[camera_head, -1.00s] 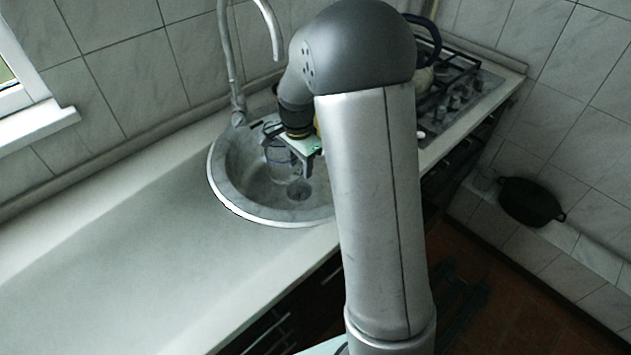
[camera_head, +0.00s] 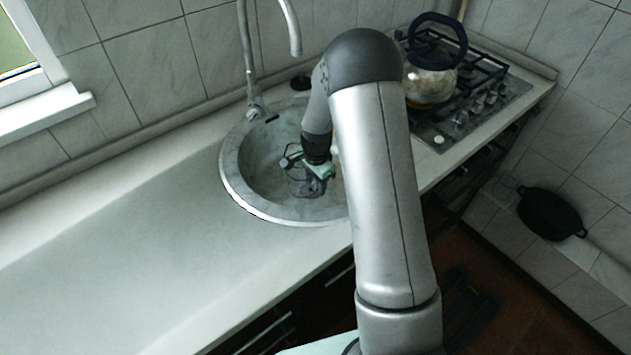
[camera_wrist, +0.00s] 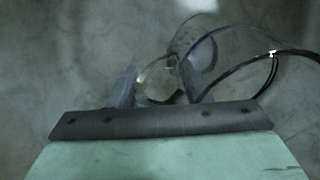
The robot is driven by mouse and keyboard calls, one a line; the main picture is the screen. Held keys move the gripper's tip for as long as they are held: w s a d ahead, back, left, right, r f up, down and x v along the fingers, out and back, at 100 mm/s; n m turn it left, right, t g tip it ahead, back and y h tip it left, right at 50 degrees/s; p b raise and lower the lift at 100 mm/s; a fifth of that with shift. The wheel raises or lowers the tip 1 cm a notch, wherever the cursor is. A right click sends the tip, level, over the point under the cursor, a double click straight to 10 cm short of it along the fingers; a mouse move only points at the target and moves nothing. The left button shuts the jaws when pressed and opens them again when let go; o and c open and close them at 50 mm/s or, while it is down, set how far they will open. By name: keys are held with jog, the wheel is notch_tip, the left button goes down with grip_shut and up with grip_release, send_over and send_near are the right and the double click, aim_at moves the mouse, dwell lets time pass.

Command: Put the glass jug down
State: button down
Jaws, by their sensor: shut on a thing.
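The clear glass jug (camera_head: 298,184) is down inside the round grey sink (camera_head: 232,178), low in the bowl. My gripper (camera_head: 308,176) is over the jug and partly hides it. In the wrist view my two fingers (camera_wrist: 158,84) are shut on a clear part of the jug between them. Curved dark rim lines of the jug (camera_wrist: 274,72) show to the right of the fingers. Whether the jug's base touches the sink floor cannot be told.
A faucet (camera_head: 249,65) rises behind the sink. A glass kettle (camera_head: 428,82) stands on the gas hob (camera_head: 487,80) to the right. The long counter (camera_head: 130,245) left of the sink is clear. A black pot (camera_head: 550,213) sits on a ledge at far right.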

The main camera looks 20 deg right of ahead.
jog(key=shift+f, duration=0.15)
jog(key=shift+f, duration=0.1)
jog(key=c, duration=0.8)
grip_release()
jog(key=shift+o, duration=0.2)
notch_tip(320, 180, up, 12)
jog(key=shift+s+f+b, duration=0.1)
jog(key=shift+f+b, duration=0.05)
jog(key=shift+b, duration=0.35)
jog(key=s+a+r+n, duration=0.2)
jog(key=s+r+n, duration=0.55)
jog(key=s, duration=0.65)
jog(key=s+a+r+n, duration=0.1)
jog(key=s+n, duration=0.5)
jog(key=s, duration=0.9)
jog(key=shift+s+a+r, duration=0.15)
jog(key=shift+s+a, duration=0.05)
jog(key=shift+s, duration=0.1)
